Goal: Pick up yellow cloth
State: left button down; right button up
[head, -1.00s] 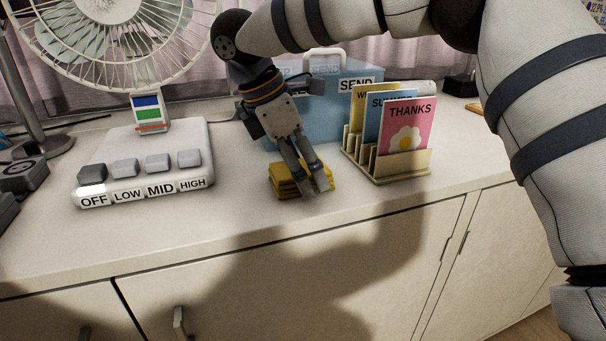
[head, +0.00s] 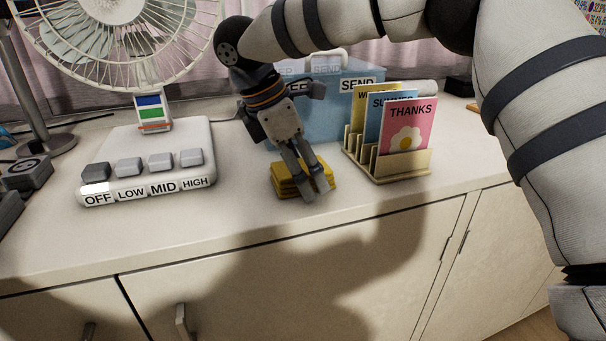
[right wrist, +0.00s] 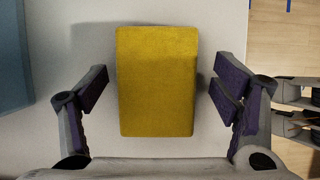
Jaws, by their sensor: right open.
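The yellow cloth (head: 287,183) is a folded stack lying on the white counter, near its front edge. It also shows in the right wrist view (right wrist: 157,82), as a flat yellow rectangle between the fingers. My right gripper (head: 316,190) is over the cloth and hides part of it in the head view. In the right wrist view the right gripper (right wrist: 160,95) is open, with a finger on each side of the cloth and a gap to each. How high the fingertips are above the counter is hard to tell.
A card holder (head: 400,170) with upright cards stands just right of the cloth. A blue box (head: 340,108) is behind it. A fan with a button base (head: 150,160) stands at left. The counter in front of the fan base is clear.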

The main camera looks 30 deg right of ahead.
aim_at(302, 166)
jog(key=shift+s, duration=0.1)
jog(key=c, duration=1.2)
pick_arm(q)
jog(key=shift+s, duration=0.1)
pick_arm(e)
jog(key=shift+f, duration=0.1)
pick_arm(q)
jog(key=shift+s+f, duration=0.1)
